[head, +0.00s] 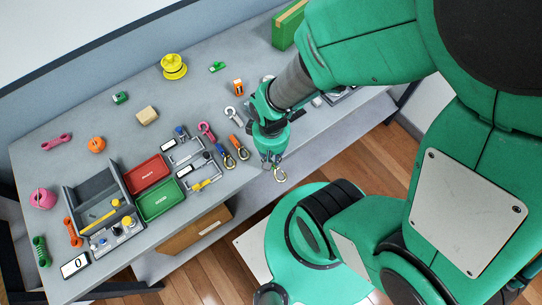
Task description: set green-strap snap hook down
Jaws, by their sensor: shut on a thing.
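My gripper (271,157) hangs at the front edge of the grey table, at the end of my green arm. It is shut on a small silver snap hook, taken as the green-strap snap hook (279,174), which sticks out below the fingertips. The hook shows against the front edge of the table, and its height above any surface is hard to tell. Its strap is mostly hidden by the fingers. Other snap hooks lie to the left of my gripper: a pink one (206,130), a blue one (226,158), an orange one (239,145) and a grey one (234,115).
Left of the hooks stand small grey racks (203,173), a red tray (146,174), a green tray (160,200) and a grey bin (91,190). A yellow spool (174,67) and wooden block (147,116) are farther back. Bare tabletop (190,105) lies in the middle.

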